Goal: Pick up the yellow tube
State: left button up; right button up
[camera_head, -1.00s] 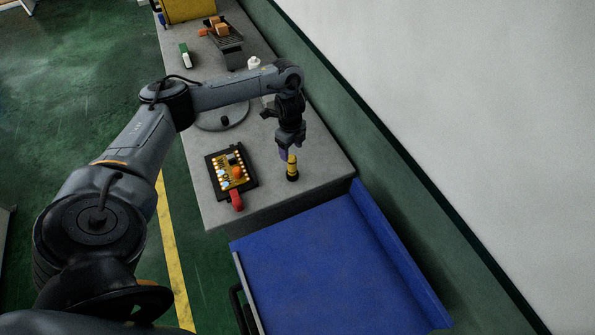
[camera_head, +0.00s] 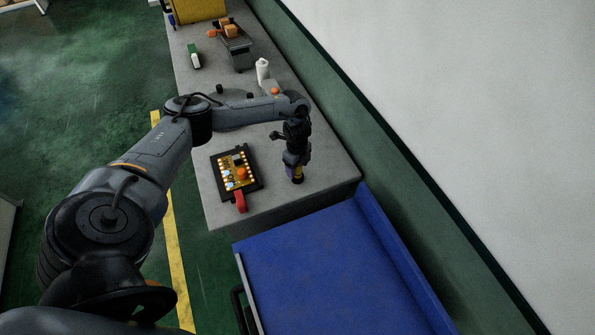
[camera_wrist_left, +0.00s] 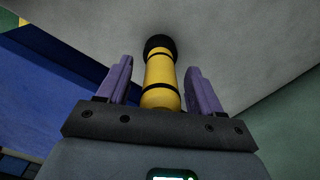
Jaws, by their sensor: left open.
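The yellow tube (camera_head: 298,172) stands on the grey bench near its front right corner, mostly hidden by my gripper in the head view. In the left wrist view the yellow tube (camera_wrist_left: 161,82) has black bands and a black end against the bench. My left gripper (camera_head: 296,166) is directly above the tube and around its upper part. Its purple fingers (camera_wrist_left: 161,85) are open, one on each side of the tube, with a visible gap on both sides. My right gripper is not in view.
A black tray with a circuit board (camera_head: 235,172) and a red handle lies left of the tube on the bench (camera_head: 275,208). A blue surface (camera_head: 330,265) lies in front of the bench. A white bottle (camera_head: 262,70) stands farther back.

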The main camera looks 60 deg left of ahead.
pick_arm(q)
grip_shut()
jog(key=shift+r, duration=0.15)
dwell(0.4)
